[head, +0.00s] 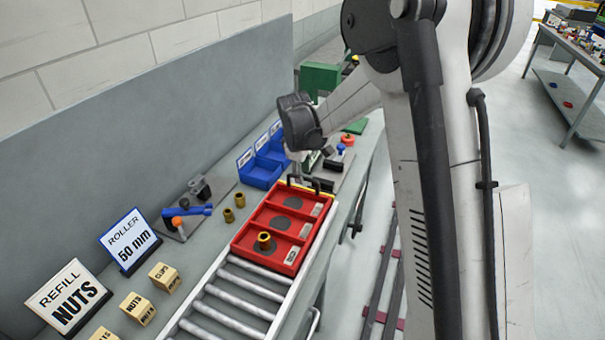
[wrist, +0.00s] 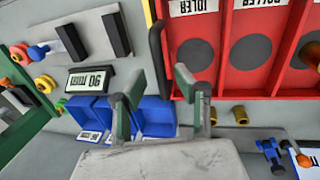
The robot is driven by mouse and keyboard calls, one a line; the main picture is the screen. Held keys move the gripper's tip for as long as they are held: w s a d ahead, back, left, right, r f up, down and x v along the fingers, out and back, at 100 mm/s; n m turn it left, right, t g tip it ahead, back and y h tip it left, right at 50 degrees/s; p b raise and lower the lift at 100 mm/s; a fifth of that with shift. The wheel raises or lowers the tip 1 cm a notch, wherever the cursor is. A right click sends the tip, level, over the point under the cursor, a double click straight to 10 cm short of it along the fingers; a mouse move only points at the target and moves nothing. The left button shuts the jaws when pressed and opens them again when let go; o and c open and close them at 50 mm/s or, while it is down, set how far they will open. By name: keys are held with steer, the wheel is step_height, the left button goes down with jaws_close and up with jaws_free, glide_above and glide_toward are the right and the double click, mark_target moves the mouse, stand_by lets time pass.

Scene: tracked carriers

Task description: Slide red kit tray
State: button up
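The red kit tray (head: 270,216) sits at the far end of the roller track in the head view. It has three compartments with dark round pads, and a brass bushing (head: 264,240) stands in the nearest one. A black handle (head: 304,182) is on its far end. My gripper (head: 298,178) is low at that end, by the handle. In the wrist view the red tray (wrist: 221,62) fills the upper right. My gripper's two fingers (wrist: 151,84) are spread, with the black handle (wrist: 158,52) appearing between them; I cannot tell whether they touch it.
Blue bins (head: 262,170) stand just left of the tray's far end. Two brass bushings (head: 234,207) and a blue tool (head: 193,211) lie to its left. The rollers (head: 232,307) on the near side are clear. Signs (head: 130,240) and small wooden blocks (head: 164,277) line the left.

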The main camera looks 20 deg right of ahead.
steer(key=shift+f, duration=0.45)
jaws_close()
